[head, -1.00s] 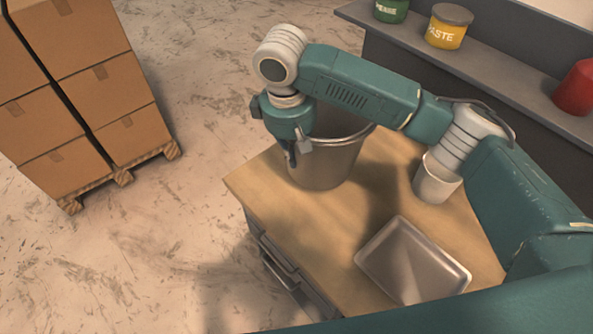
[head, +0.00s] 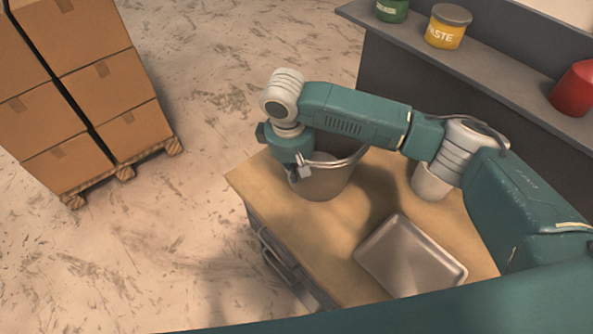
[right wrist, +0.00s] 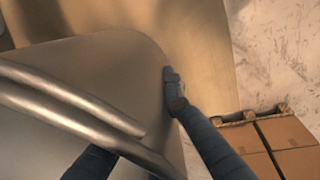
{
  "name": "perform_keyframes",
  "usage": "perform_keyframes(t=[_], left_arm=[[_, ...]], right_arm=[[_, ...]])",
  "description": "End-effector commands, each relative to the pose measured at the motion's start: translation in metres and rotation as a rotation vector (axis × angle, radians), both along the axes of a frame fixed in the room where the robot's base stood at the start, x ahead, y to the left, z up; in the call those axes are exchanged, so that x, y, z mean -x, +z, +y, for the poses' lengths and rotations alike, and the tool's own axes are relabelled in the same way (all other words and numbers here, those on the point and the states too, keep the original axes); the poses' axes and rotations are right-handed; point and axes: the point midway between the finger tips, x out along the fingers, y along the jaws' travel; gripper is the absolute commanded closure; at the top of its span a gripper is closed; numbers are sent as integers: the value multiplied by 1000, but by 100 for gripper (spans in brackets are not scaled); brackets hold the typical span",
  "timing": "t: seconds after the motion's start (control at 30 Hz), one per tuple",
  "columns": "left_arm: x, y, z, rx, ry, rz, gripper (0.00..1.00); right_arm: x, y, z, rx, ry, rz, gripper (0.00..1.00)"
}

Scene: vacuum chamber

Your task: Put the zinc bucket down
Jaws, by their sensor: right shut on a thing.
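The zinc bucket (head: 325,183) is a grey metal pail, upright at the far left part of the wooden tabletop (head: 275,213). Its base is at or very close to the wood; I cannot tell whether it touches. My right gripper (head: 302,172) points down at the bucket's near left rim and is shut on it. In the right wrist view the bucket wall (right wrist: 100,62) lies between the fingers (right wrist: 142,118), one outside and one mostly hidden behind the rim. My left gripper is out of view.
A metal tray (head: 412,256) lies on the near right of the tabletop. A white cup (head: 430,183) stands beneath my right arm. A shelf (head: 490,62) at the back holds a yellow tin (head: 448,27) and others. Stacked cartons (head: 105,85) stand on a pallet at left.

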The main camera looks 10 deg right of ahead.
Motion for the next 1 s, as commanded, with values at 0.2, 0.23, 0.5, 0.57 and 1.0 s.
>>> perform_keyframes(t=[0.2,0.23,0.5,0.57,1.0], left_arm=[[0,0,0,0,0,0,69],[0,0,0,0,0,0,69],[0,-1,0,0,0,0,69],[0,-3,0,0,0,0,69],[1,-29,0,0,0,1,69]], right_arm=[[0,-2,0,1,0,1,75],[0,-2,0,1,0,1,75],[0,2,0,0,0,0,75],[0,7,1,-1,0,0,75],[6,92,10,-3,1,-2,75]])
